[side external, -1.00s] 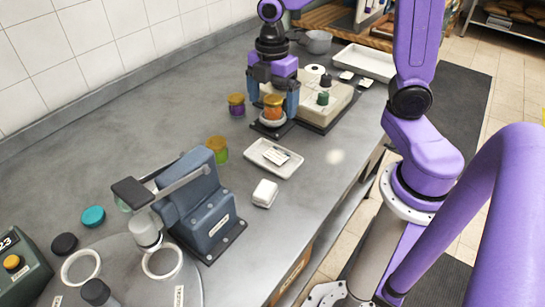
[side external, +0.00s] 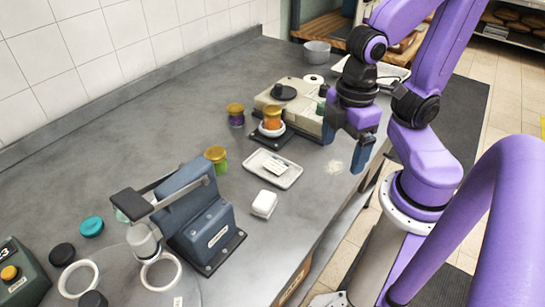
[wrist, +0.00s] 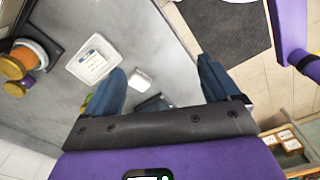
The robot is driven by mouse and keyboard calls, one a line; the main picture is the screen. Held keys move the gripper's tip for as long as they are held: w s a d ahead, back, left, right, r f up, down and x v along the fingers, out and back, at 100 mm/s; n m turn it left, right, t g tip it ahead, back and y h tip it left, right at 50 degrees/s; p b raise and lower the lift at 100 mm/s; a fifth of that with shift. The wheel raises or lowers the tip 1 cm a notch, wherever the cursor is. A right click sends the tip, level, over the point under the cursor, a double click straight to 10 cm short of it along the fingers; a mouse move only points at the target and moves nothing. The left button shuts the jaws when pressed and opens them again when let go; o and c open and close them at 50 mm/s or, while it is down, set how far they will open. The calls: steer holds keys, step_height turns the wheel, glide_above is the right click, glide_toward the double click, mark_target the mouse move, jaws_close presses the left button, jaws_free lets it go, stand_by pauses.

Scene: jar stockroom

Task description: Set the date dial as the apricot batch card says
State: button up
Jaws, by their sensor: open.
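My gripper (side external: 343,152) is open and empty, held above the counter near its front edge; in the wrist view its two blue fingers (wrist: 160,66) are apart with nothing between them. A beige machine (side external: 304,122) stands behind it, with a dark round dial (side external: 284,92) on top; its markings are not readable. An orange jar with a gold lid (side external: 272,118) stands on a white ring at the machine's front. A white tray (side external: 291,179) holds a card (side external: 276,165) with print too small to read. The tray also shows in the wrist view (wrist: 76,67).
A purple jar (side external: 236,116) and a green jar (side external: 217,159) stand to the left. A white block (side external: 264,204) lies near the tray. A blue-grey lever press (side external: 200,215) stands at front left, beside dark and teal lids (side external: 91,226).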

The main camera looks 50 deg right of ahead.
steer(key=shift+c, duration=1.4)
steer(key=w+d+r+m, duration=0.1)
steer(key=w+r+m, duration=0.1)
steer(key=w+m, duration=0.3)
steer(key=w+d+r+m, duration=0.1)
steer(key=w+d+m, duration=0.15)
steer(key=w, duration=0.55)
step_height(320, 180, up, 4)
steer(key=m, duration=1.9)
glide_above(325, 86)
step_height(325, 86, down, 16)
steer(key=shift+f, duration=0.15)
steer(key=c, duration=1.1)
